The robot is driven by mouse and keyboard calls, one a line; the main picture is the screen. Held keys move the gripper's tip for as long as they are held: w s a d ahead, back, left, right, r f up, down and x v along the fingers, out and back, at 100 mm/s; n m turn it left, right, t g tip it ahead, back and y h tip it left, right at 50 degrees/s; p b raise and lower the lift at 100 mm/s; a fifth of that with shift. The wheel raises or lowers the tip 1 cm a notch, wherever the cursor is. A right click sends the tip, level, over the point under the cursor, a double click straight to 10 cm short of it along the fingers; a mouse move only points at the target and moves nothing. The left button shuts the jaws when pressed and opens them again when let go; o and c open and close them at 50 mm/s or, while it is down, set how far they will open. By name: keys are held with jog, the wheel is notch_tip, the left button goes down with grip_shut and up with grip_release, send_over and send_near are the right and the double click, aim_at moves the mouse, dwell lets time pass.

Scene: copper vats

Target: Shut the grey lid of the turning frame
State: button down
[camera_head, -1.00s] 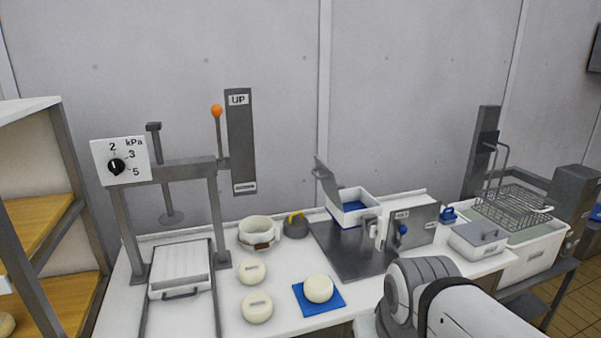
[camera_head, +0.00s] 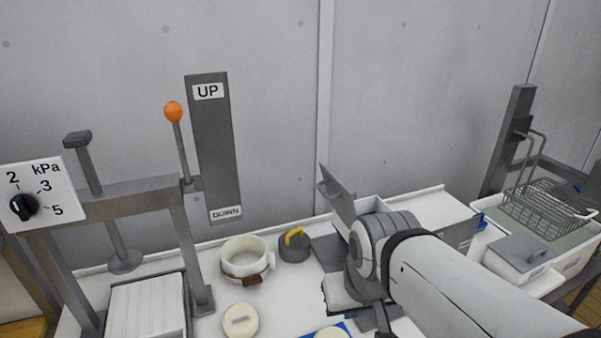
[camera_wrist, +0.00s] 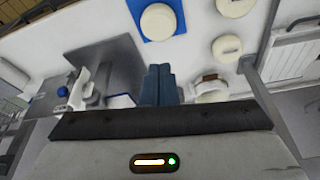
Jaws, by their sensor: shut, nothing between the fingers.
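The grey lid (camera_head: 338,196) of the turning frame stands open in the head view, tilted up at the left side of its white box (camera_head: 374,208). In the wrist view, a bit of blue and white (camera_wrist: 122,101), probably the box, shows just left of my gripper (camera_wrist: 158,68). My gripper's two dark blue fingers are together, with nothing between them.
A white ring mould (camera_head: 246,258) and a grey weight with a yellow handle (camera_head: 294,246) stand left of the lid. A blue mat (camera_wrist: 149,32) carries a round cheese (camera_wrist: 158,22). The lever press (camera_head: 150,188) is at left, a wire basket (camera_head: 545,205) at right.

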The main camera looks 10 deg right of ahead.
jog(key=shift+w, duration=0.35)
jog(key=w+a+r+t+h+b, duration=0.1)
jog(key=w+a+r+h+b, duration=0.3)
jog(key=w, duration=0.9)
jog(key=w+a+r+t+h+b, duration=0.1)
jog(key=w+a+r+b, duration=0.4)
jog(key=w, duration=0.8)
jog(key=w+d+f, duration=0.5)
jog(key=d+f, duration=0.1)
jog(key=d, duration=0.3)
jog(key=shift+f+n, duration=0.15)
jog(key=shift+n, duration=0.15)
